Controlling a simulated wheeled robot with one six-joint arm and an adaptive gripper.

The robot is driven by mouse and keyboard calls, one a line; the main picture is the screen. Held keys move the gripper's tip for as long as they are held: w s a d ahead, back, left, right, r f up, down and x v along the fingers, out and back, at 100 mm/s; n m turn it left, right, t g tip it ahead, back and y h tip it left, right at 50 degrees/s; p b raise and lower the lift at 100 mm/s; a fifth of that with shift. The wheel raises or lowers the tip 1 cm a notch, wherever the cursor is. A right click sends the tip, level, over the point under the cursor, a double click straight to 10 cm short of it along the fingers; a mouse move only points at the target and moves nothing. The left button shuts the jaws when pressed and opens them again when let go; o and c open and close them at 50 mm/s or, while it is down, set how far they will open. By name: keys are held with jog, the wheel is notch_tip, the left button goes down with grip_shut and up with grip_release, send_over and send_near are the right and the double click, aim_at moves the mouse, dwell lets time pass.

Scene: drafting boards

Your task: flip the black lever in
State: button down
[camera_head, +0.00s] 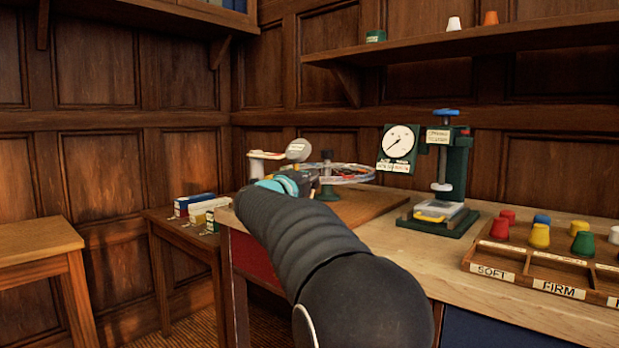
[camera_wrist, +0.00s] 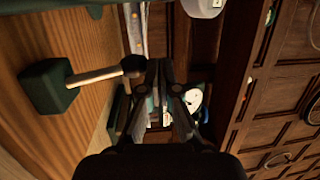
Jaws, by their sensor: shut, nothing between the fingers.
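A short post with a black knob (camera_head: 327,155) stands upright on a green base (camera_head: 328,193) on the bench, beside a strung racket (camera_head: 348,174). It looks like the black lever, though I cannot be sure. The wrist view seems to show the same post: a dark green block (camera_wrist: 50,88), a pale rod and a black knob (camera_wrist: 133,66). My gripper (camera_wrist: 164,72) is shut and empty, its fingertips close to the knob in that picture; I cannot tell whether they touch. In the head view my arm hides most of the gripper.
A green tester (camera_head: 459,170) with a white dial (camera_head: 398,141) stands to the right on the bench. A wooden tray (camera_head: 545,272) holds several coloured pieces. A small side table (camera_head: 180,232) carries boxes at left. A wall shelf (camera_head: 480,43) hangs above.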

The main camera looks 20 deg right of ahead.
dwell(0.3)
jog(key=shift+s+a+r, duration=0.2)
jog(key=shift+r, duration=0.1)
jog(key=s+a+r+p, duration=0.2)
jog(key=s+a+r, duration=0.4)
jog(key=a+r, duration=0.1)
jog(key=shift+s+a+r, duration=0.25)
jog(key=shift+s+a, duration=0.1)
jog(key=shift+a, duration=0.45)
